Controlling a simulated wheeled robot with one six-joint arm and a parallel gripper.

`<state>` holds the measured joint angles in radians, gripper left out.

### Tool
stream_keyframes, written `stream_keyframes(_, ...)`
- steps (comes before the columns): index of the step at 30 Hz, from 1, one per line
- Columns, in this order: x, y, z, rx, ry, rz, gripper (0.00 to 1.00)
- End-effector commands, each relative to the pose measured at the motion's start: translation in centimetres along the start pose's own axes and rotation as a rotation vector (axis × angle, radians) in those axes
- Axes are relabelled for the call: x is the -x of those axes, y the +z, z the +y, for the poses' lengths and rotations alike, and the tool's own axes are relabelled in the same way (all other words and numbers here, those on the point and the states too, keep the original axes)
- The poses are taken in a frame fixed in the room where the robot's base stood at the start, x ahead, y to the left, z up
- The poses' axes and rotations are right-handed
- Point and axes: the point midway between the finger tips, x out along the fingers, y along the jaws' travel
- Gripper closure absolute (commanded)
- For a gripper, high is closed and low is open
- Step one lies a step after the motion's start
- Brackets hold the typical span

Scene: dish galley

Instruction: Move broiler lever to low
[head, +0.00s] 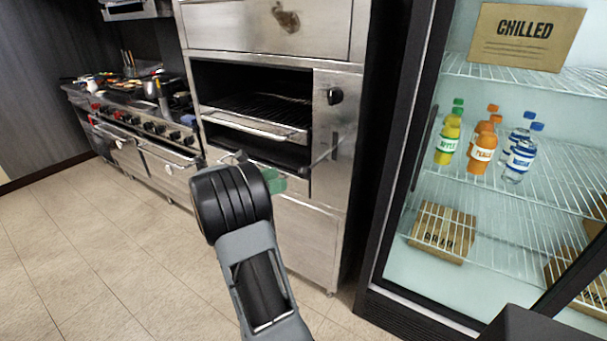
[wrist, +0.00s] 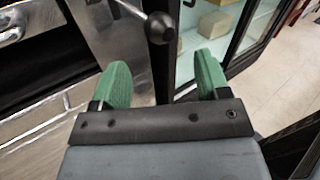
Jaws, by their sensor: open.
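The broiler (head: 330,190) is a steel cabinet with an open rack cavity. Its lever (head: 326,156) shows in the head view as a thin rod on the front right panel, small and hard to read. In the wrist view the lever is a metal rod ending in a dark ball (wrist: 161,28). My gripper (wrist: 163,66) is open and empty, with its two green fingers either side of the ball's line. The ball appears just beyond the fingertips, apart from them. In the head view my gripper (head: 276,183) is in front of the lower broiler, partly hidden by my wrist.
A dark knob (head: 335,96) sits higher on the broiler panel. A range (head: 150,140) with pans stands left. A glass-fronted chilled cabinet (head: 395,240) with bottles stands close on the right. Tiled floor (head: 90,250) is clear at left.

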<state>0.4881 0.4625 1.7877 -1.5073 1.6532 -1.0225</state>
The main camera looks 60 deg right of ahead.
Motion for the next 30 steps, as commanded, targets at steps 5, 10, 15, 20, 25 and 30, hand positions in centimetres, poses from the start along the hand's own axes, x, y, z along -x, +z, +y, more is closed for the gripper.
stream_keyframes(5, -3.6, 0.0, -0.1, -0.001, -0.003, 0.002, 0.31)
stream_keyframes(10, -6.3, 0.0, -0.1, -0.001, -0.002, 0.002, 0.31)
stream_keyframes(15, -8.1, 0.0, -0.1, -0.002, -0.001, 0.002, 0.31)
stream_keyframes(20, -8.9, 0.0, 0.0, -0.002, 0.002, 0.002, 0.31)
stream_keyframes(25, -9.1, -0.1, 0.0, -0.002, 0.002, 0.002, 0.31)
stream_keyframes(30, -9.1, -0.1, 0.0, -0.002, 0.001, 0.002, 0.31)
